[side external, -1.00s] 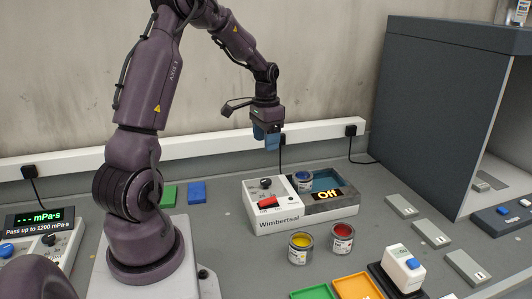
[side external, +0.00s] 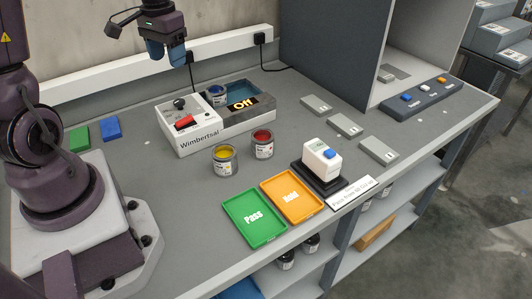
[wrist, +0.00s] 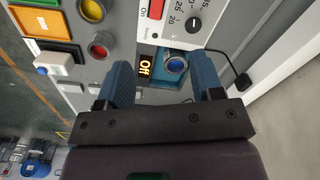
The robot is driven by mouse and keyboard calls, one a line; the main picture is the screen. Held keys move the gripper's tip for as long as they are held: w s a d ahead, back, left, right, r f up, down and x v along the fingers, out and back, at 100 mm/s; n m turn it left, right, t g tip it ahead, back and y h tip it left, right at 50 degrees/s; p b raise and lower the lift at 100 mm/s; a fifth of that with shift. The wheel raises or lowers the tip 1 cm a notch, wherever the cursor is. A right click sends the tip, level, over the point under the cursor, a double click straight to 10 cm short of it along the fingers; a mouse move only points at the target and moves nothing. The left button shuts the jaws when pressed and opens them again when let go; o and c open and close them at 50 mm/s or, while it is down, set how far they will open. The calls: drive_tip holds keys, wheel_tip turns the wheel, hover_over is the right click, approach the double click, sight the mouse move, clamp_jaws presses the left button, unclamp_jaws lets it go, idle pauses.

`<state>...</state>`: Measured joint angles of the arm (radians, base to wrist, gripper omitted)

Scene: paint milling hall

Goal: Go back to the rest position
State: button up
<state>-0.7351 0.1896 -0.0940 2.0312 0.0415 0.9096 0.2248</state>
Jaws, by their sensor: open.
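My gripper (side external: 166,50) hangs open and empty above and behind the Wimbertsal unit (side external: 184,142) in the side view. In the wrist view its two blue fingers stand wide apart (wrist: 160,62), with nothing held between them. The white and grey unit has a red switch, a dark knob and a display (side external: 243,104) reading "Off". A blue paint can (side external: 217,94) stands at its recessed basin; it also shows beyond the fingers in the wrist view (wrist: 175,65). The gripper is clear of the can.
Yellow (side external: 224,160) and red (side external: 263,144) paint cans stand in front of the unit. Nearby are a green Pass tray (side external: 233,219), an orange Hold tray (side external: 273,187) and a white device with a blue button (side external: 322,158). A grey booth (side external: 330,50) stands at the back right.

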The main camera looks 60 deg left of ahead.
drive_tip(key=s+d+r+m+t, duration=0.2)
drive_tip(key=d+r, duration=0.3)
drive_tip(key=d, duration=0.5)
drive_tip(key=s+d+r+m+t, duration=0.2)
drive_tip(key=s+d+r, duration=0.3)
drive_tip(key=d, duration=0.6)
drive_tip(key=shift+s+m+t, duration=0.2)
drive_tip(key=shift+m+t, duration=0.1)
drive_tip(key=shift+t, duration=0.5)
